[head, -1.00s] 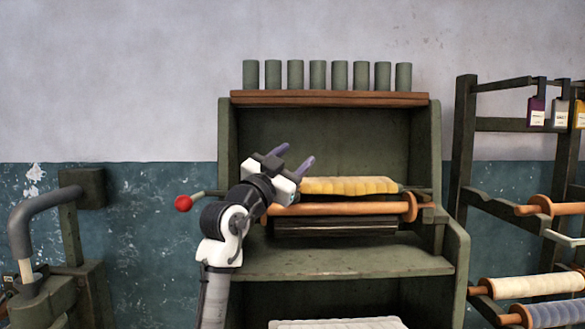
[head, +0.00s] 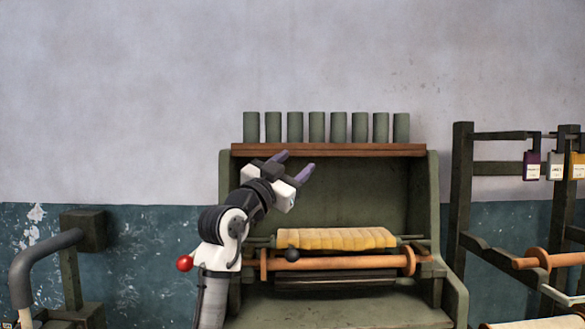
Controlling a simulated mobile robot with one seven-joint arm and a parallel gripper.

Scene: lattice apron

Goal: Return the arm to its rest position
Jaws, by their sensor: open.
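My gripper (head: 297,165) is raised in front of the left part of a green wooden cabinet. Its two purple-grey fingers are spread apart and point up and to the right, with nothing between them. My arm (head: 228,242) rises from the bottom of the head view and bends to the right at the top.
The green cabinet (head: 430,200) holds a yellow roll (head: 335,239) and an orange roller (head: 340,264). A red knob (head: 185,263) is left of my arm. Several green cylinders (head: 316,127) stand on top. A rack (head: 462,180) with hanging tags is at the right; a curved grey handle (head: 35,258) is at the left.

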